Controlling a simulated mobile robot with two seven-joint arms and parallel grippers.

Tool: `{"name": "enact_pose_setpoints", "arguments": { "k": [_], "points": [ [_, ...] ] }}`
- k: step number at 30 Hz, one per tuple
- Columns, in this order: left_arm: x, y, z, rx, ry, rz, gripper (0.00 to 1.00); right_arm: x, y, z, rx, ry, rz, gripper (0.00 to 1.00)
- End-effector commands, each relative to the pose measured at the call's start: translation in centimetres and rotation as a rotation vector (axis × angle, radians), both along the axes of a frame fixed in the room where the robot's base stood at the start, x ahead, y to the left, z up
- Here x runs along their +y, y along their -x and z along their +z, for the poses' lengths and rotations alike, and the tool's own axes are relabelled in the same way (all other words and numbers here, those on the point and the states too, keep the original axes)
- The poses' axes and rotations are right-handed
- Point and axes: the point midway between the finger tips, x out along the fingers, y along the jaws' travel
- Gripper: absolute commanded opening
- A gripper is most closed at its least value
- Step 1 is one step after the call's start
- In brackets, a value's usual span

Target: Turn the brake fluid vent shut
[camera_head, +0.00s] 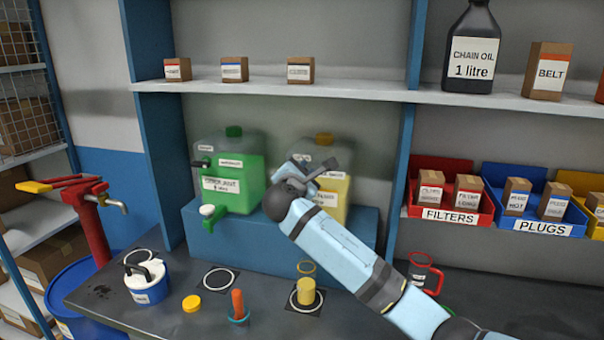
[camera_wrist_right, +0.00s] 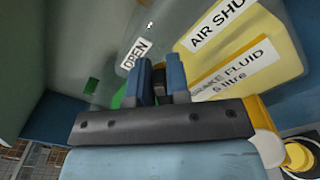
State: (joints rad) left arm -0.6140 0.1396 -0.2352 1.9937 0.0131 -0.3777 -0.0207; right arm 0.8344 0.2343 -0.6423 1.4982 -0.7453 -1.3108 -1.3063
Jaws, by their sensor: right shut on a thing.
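The brake fluid container (camera_head: 338,190), clear with yellow fluid and a yellow cap, stands on the blue step, partly hidden behind my right arm. My right gripper (camera_head: 308,172) is at its upper left side. In the right wrist view, the two blue fingers (camera_wrist_right: 160,78) are closed around the small dark vent (camera_wrist_right: 159,75), mostly hidden between them. My left gripper is not in view.
A green-filled container (camera_head: 233,175) with a spout stands close to the left. On the bench are a white-lidded blue pot (camera_head: 147,284), a yellow lid (camera_head: 191,303), an orange-handled tool (camera_head: 238,306) and a yellow cup (camera_head: 306,291). A shelf (camera_head: 340,92) runs above.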

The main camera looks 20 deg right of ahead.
Motion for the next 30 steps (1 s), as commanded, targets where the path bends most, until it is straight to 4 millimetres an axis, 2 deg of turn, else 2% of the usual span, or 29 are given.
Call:
{"name": "enact_pose_setpoints", "arguments": {
  "k": [18,30],
  "points": [
    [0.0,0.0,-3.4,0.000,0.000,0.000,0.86,-0.4,0.4,-1.5,-0.315,-0.471,0.000,0.00],
    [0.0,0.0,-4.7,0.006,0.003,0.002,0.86,-0.5,0.4,-1.7,-0.438,-0.652,-0.001,0.00]
  ]
}}
